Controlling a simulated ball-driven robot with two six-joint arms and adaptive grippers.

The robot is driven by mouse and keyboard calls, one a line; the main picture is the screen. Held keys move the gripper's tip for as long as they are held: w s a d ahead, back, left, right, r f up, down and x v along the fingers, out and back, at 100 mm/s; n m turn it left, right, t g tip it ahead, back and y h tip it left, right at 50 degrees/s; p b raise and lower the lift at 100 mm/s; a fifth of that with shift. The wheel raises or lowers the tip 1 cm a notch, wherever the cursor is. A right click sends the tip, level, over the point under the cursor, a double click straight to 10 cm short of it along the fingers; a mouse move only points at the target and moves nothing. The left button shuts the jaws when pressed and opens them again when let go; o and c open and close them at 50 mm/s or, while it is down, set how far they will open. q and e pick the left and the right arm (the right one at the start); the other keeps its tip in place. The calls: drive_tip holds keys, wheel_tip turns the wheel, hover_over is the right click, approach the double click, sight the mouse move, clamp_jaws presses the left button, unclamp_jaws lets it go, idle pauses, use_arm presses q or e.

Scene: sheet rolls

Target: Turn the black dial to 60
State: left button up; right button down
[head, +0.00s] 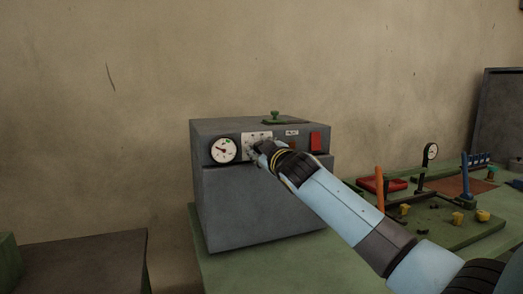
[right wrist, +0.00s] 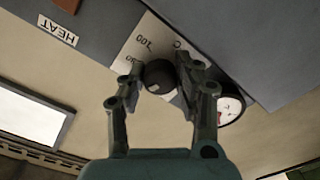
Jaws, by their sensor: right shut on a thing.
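The black dial (right wrist: 158,77) is on the front of the grey box (head: 250,200). It sits on a light scale plate (head: 250,140), where 100 and another partly hidden number show in the right wrist view. My right gripper (head: 257,153) is at the box front and hides the dial in the head view. In the right wrist view its fingers (right wrist: 162,74) stand on both sides of the dial, shut on it. The dial's pointer mark cannot be made out. My left gripper is not in view.
A round gauge (head: 223,150) is left of the plate and a red switch (head: 316,141) is at the right. A green board (head: 460,230) with pegs and small parts lies to the right.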

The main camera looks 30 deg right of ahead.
drive_tip(key=shift+f, duration=0.25)
drive_tip(key=c, duration=1.1)
unclamp_jaws()
drive_tip(key=shift+o, duration=0.8)
drive_tip(key=shift+r, duration=0.1)
drive_tip(key=v, duration=1.2)
drive_tip(key=shift+r, duration=0.1)
